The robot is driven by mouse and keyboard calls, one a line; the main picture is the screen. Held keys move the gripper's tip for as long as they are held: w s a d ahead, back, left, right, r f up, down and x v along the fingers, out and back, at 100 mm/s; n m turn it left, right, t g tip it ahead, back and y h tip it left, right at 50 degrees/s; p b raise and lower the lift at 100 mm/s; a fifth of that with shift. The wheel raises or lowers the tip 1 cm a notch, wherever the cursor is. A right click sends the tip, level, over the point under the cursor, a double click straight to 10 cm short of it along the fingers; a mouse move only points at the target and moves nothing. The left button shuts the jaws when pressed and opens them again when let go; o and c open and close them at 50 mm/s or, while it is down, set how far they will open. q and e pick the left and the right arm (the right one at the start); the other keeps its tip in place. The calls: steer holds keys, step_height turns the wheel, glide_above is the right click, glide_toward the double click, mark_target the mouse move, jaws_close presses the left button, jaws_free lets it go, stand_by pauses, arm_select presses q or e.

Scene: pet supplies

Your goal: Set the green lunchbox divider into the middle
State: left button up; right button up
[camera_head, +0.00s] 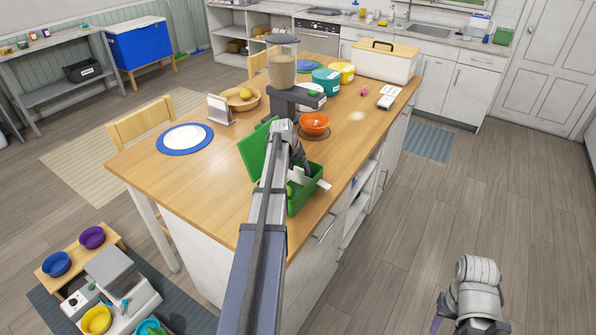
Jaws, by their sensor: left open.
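The green lunchbox (305,203) stands open on the wooden island near its right edge. Its green lid (256,150) is raised on the left side. My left gripper (306,168) is open, right above the box, and its arm hides much of the inside. A thin white piece (323,184), perhaps the divider, shows at the box's right rim under the gripper. I cannot tell whether it is seated or touches the fingers. Something light green shows inside the box at the left. My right gripper (468,322) is low at the bottom right, away from the island, its fingers mostly cut off.
An orange bowl (314,124) stands just behind the lunchbox. A dispenser (282,72) with a dark base is behind that. A blue-rimmed plate (185,138) lies to the left, with clear wood between it and the lid. A white card stand (219,110) is farther back.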

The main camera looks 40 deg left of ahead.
arm_select(q)
jaws_close()
stand_by(0.6)
stand_by(0.3)
